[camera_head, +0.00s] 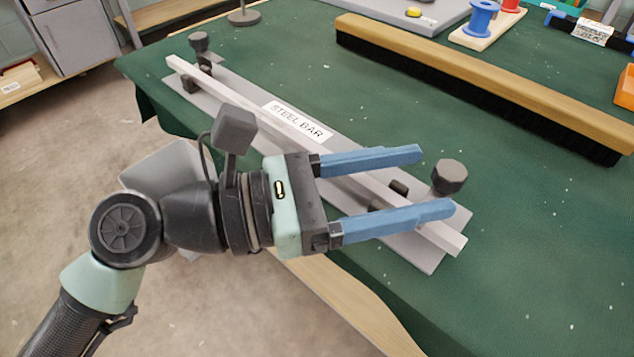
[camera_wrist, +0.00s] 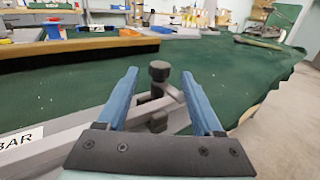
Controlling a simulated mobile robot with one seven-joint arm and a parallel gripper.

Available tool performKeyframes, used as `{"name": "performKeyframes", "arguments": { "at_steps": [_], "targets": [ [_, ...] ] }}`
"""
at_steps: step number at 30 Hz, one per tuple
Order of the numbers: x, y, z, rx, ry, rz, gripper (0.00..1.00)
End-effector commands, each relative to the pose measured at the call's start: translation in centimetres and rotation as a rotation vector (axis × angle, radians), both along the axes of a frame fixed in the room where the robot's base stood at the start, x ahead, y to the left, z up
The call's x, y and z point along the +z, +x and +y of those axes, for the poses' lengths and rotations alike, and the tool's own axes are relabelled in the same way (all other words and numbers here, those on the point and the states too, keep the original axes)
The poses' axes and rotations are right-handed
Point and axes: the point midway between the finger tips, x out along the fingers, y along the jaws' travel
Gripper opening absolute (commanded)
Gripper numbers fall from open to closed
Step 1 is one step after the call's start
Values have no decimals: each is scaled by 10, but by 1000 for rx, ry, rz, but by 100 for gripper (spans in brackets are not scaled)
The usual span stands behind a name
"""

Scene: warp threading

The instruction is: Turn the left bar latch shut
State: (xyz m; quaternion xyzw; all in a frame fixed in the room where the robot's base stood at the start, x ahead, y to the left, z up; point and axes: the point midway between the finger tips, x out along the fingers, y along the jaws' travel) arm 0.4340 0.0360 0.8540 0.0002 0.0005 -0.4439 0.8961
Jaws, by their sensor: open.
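A pale steel bar (camera_head: 447,238) lies along a grey base plate (camera_head: 428,262) with a "STEEL BAR" label. A latch with a dark knob (camera_head: 200,41) stands at the bar's far-left end. Another dark-knobbed latch (camera_head: 449,176) stands at its near-right end, and this knob shows in the wrist view (camera_wrist: 159,71). My gripper (camera_head: 436,180) is open and empty, its blue fingers reaching across above the bar toward the near-right latch. In the wrist view the knob appears between the fingertips; contact cannot be told. My gripper and wrist hide part of the bar's middle.
A long wooden brush (camera_head: 480,75) with dark bristles lies behind the bar on the green-covered table (camera_head: 540,260). Blue and red spools (camera_head: 481,18) stand at the back right, near an orange item (camera_head: 625,88). The cloth right of the near latch is clear.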

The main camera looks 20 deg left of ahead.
Motion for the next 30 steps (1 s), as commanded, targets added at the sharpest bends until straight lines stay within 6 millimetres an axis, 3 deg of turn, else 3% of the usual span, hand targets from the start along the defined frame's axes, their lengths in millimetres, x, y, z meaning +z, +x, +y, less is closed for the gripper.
{"name": "performKeyframes", "arguments": {
  "at_steps": [6, 12, 30],
  "targets": [
    [3, -29, 40, 6, -1, 1, 68],
    [1, -47, 62, 1, -1, 1, 68],
    [0, -52, 68, -2, 0, 0, 68]
  ]
}}
